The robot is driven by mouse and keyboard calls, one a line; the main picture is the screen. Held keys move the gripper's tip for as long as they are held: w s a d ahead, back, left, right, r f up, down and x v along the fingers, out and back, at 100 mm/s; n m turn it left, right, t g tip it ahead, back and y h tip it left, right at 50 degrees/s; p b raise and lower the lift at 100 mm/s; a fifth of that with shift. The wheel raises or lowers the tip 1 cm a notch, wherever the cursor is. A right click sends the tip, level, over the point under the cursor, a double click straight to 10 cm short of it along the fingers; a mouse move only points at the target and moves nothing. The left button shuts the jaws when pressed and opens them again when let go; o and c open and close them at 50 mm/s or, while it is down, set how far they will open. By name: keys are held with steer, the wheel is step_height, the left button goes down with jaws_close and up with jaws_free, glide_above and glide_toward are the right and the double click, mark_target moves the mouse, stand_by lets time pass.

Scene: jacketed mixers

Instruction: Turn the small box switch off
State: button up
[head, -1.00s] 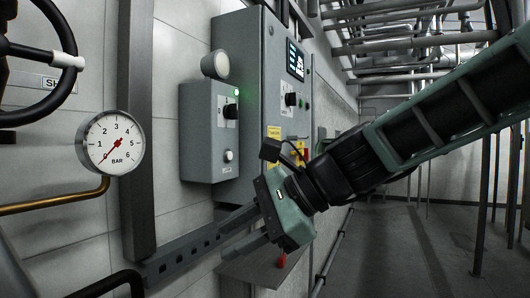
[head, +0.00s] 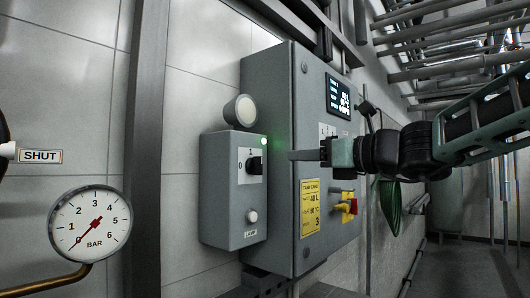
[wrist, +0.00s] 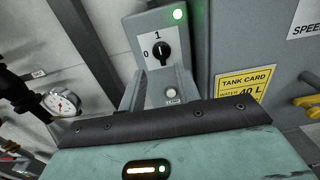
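The small grey box (head: 232,205) is on the wall, left of a larger cabinet. Its black rotary switch (head: 254,165) has a 0 at its left and a 1 above. In the wrist view the switch (wrist: 161,52) has its white mark pointing up towards the 1. A green light (head: 264,141) glows at the box's upper right corner. My gripper (head: 291,155) is level with the switch, just to its right in the head view, and looks short of it. In the wrist view its two fingers (wrist: 159,72) are spread and empty, with the switch ahead between them.
The large grey cabinet (head: 284,95) with a display (head: 339,97), a yellow tank card (head: 310,207) and a red-yellow switch (head: 348,206) stands close on the right. A white button (head: 252,216) sits below the switch. A pressure gauge (head: 90,224) is at left.

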mark_target(256, 166)
steer(key=p+x, duration=0.3)
steer(key=x, duration=0.8)
steer(key=shift+a+p, duration=0.15)
steer(key=shift+p, duration=0.15)
steer(key=shift+w, duration=0.1)
jaws_close()
